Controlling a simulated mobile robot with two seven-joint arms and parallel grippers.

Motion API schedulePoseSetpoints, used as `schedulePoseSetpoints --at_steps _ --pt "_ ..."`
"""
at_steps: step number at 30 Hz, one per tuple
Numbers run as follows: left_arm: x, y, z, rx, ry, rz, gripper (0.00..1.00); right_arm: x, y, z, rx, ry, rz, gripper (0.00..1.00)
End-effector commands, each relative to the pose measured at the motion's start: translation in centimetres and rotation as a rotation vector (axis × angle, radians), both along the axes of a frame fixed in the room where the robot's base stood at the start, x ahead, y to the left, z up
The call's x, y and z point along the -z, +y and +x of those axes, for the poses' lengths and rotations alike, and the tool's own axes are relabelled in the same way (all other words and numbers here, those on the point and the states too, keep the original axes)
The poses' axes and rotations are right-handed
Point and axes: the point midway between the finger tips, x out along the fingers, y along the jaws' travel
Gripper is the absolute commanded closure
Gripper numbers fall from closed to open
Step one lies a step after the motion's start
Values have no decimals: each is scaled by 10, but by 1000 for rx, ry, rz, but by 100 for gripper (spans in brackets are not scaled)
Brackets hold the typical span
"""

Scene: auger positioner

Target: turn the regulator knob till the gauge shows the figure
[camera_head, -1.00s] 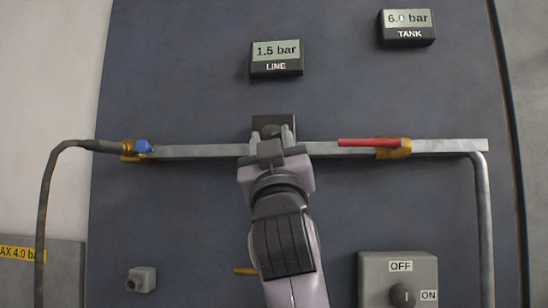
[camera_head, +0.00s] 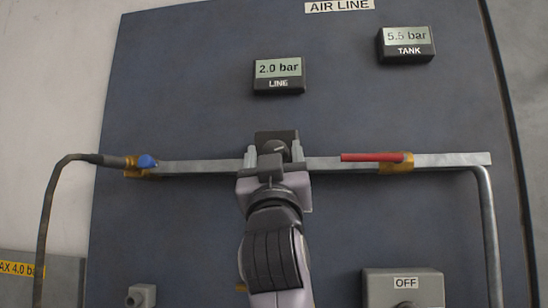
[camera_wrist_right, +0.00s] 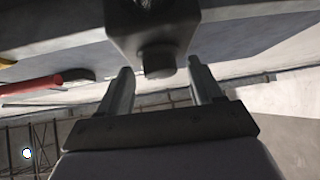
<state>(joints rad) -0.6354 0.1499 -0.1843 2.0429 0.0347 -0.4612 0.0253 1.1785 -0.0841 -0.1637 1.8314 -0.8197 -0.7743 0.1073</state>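The regulator knob (camera_head: 275,147) is a dark round piece on a dark block in the middle of the grey pipe. The LINE gauge (camera_head: 278,70) above it reads 2.0 bar. My right gripper (camera_head: 274,154) is at the knob from below, one finger on each side. In the right wrist view the knob (camera_wrist_right: 158,61) stands between the fingertips of the open gripper (camera_wrist_right: 160,70), with gaps visible on both sides. My left gripper is not in view.
The TANK gauge (camera_head: 406,40) reads 5.5 bar. A red-handled valve (camera_head: 372,157) lies along the pipe to the right, a blue-handled valve (camera_head: 147,161) to the left with a hose (camera_head: 52,200). An OFF switch box (camera_head: 403,288) is at lower right.

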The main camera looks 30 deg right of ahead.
Motion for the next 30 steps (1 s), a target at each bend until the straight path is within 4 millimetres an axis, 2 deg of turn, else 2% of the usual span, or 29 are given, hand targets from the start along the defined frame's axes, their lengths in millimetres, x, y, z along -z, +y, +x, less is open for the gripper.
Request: schedulePoseSetpoints --at_steps 7,19,30 --pt "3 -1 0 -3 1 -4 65 6 3 -4 -1 0 -1 35" --pt "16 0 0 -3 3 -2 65 46 22 -38 -3 1 1 35" --pt "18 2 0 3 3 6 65 50 25 -44 1 0 -1 35"
